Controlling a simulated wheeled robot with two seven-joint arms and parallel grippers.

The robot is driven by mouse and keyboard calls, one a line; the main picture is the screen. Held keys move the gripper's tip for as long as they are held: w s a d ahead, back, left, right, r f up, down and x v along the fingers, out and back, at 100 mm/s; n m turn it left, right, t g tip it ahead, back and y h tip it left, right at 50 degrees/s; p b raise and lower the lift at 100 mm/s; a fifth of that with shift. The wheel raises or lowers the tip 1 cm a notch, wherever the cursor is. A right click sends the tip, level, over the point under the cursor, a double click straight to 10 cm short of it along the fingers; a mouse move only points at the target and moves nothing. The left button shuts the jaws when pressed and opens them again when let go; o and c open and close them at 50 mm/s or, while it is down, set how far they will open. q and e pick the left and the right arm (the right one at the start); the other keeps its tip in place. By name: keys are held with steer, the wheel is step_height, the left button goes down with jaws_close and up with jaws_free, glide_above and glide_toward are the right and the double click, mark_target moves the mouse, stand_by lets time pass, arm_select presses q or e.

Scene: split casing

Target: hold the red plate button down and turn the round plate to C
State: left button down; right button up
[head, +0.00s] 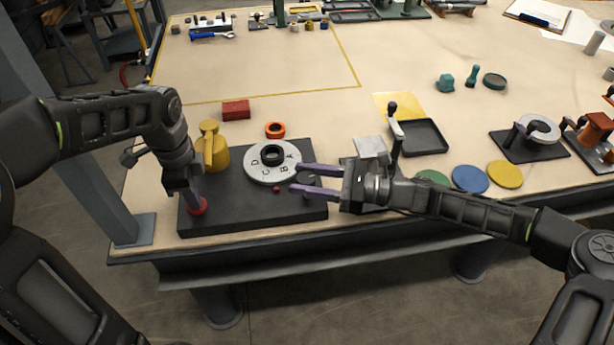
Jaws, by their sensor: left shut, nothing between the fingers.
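The round plate (262,176) is light grey with a black ring-shaped knob (272,154) at its middle. It sits on a dark base (240,212) and bears the letters A, B, C and D. A small red mark (277,189) is on the base in front of the plate, nearest the side between C and B. The red button (203,208) is at the base's front left. My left gripper (195,206) is shut and points down, its tips at the button; I cannot tell how far it is pressed. My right gripper (297,178) is open and empty, its fingertips at the plate's right edge.
A yellow weight-like object (215,152) stands at the base's back left. A red block (236,110) and an orange ring (275,130) lie behind the base. A black tray (423,137) and coloured discs (470,179) lie to the right.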

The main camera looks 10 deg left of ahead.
steer(key=o, duration=0.3)
steer(key=shift+o, duration=0.3)
steer(key=shift+w+d, duration=0.1)
steer(key=d, duration=1.2)
steer(key=shift+s, duration=0.25)
